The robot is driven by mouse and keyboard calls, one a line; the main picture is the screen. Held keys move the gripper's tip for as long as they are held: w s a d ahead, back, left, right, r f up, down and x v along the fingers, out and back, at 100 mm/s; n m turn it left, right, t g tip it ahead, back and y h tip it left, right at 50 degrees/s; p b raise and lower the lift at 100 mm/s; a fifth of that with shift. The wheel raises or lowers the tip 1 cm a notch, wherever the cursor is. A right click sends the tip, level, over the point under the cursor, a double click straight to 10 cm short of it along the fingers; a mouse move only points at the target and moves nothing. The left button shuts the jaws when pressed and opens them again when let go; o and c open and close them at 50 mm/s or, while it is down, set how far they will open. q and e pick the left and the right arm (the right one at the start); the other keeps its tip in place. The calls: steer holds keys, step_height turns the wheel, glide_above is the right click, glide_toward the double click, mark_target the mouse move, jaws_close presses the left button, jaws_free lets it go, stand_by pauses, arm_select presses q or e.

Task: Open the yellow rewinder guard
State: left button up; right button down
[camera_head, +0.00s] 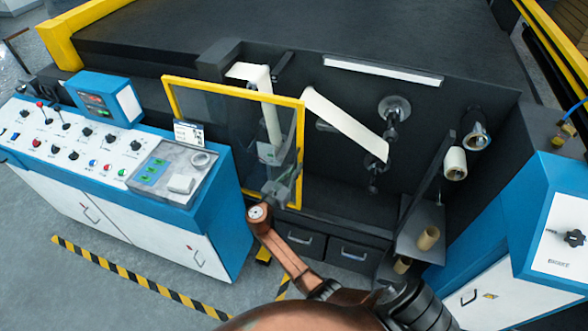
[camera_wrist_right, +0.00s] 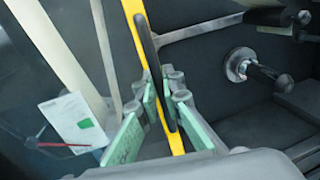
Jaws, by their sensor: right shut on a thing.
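The yellow rewinder guard (camera_head: 302,135) is a yellow frame with a clear pane. It stands upright in front of the left part of the dark machine bay, its lower left hidden behind the control console. In the right wrist view the yellow frame post (camera_wrist_right: 137,50) carries a dark upright handle (camera_wrist_right: 148,42). My right gripper (camera_head: 288,172) is at the guard's right edge, low down. In the wrist view its green-padded fingers (camera_wrist_right: 167,90) are on either side of the handle, shut on it. My left gripper is not in view.
The blue-and-white control console (camera_head: 215,215) stands left of the guard. A white web (camera_head: 345,122) and roll holders (camera_head: 393,108) show in the bay to the right. A blue cabinet (camera_head: 545,190) stands at the far right. Two drawers (camera_head: 300,237) are below the bay.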

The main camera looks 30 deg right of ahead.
steer(key=c, duration=2)
jaws_free()
steer(key=shift+w, duration=0.1)
steer(key=shift+c, duration=0.2)
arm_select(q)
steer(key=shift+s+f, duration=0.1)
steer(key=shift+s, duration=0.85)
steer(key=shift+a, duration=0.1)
arm_select(e)
steer(key=shift+a, duration=0.3)
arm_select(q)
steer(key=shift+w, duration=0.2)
arm_select(e)
steer(key=v, duration=1.1)
steer(key=shift+s+a, duration=0.2)
steer(key=shift+s, duration=0.1)
